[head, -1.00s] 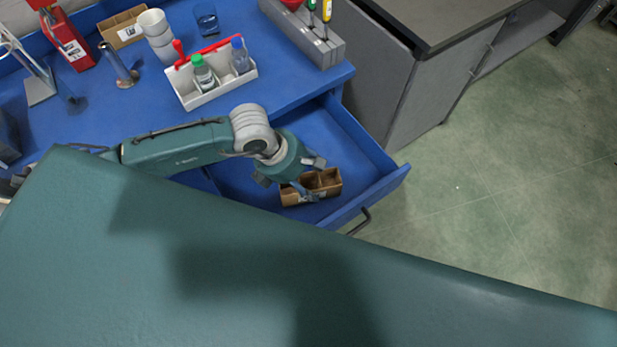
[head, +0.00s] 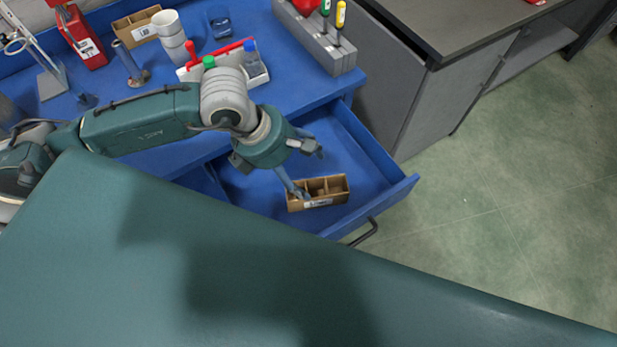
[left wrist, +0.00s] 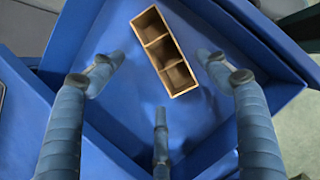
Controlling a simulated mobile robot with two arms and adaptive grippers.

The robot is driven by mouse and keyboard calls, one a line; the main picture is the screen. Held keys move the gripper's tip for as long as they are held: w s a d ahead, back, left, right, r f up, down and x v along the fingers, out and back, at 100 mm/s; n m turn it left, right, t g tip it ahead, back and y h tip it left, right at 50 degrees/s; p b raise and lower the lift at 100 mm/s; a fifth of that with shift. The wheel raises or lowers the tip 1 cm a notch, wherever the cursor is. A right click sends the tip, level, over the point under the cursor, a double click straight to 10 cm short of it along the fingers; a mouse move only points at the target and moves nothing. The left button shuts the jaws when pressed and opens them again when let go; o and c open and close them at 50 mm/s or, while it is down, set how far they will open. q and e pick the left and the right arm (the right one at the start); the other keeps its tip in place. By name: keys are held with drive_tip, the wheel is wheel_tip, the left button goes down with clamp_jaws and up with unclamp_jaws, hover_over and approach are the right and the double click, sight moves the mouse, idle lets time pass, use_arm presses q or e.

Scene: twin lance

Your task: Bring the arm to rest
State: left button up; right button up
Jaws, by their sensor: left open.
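My left gripper (head: 299,170) is open and empty above the open blue drawer (head: 379,190). Its fingers are spread wide in the left wrist view (left wrist: 160,90). A small brown compartment box (head: 328,190) with a white label lies in the drawer below and beyond the fingers, and it also shows in the left wrist view (left wrist: 164,51). In the head view one finger overlaps the box's left part; in the left wrist view the box is clear of the fingers. My right gripper is not in view.
On the blue bench stand a white caddy (head: 258,80) with bottles, stacked white cups (head: 170,30), a blue glass (head: 220,22), a second brown box (head: 135,27), a red box (head: 83,38) and a grey tool block (head: 318,45). A grey cabinet (head: 425,105) stands right of the drawer.

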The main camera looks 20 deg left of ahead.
use_arm(q)
drive_tip(key=shift+v, duration=1.1)
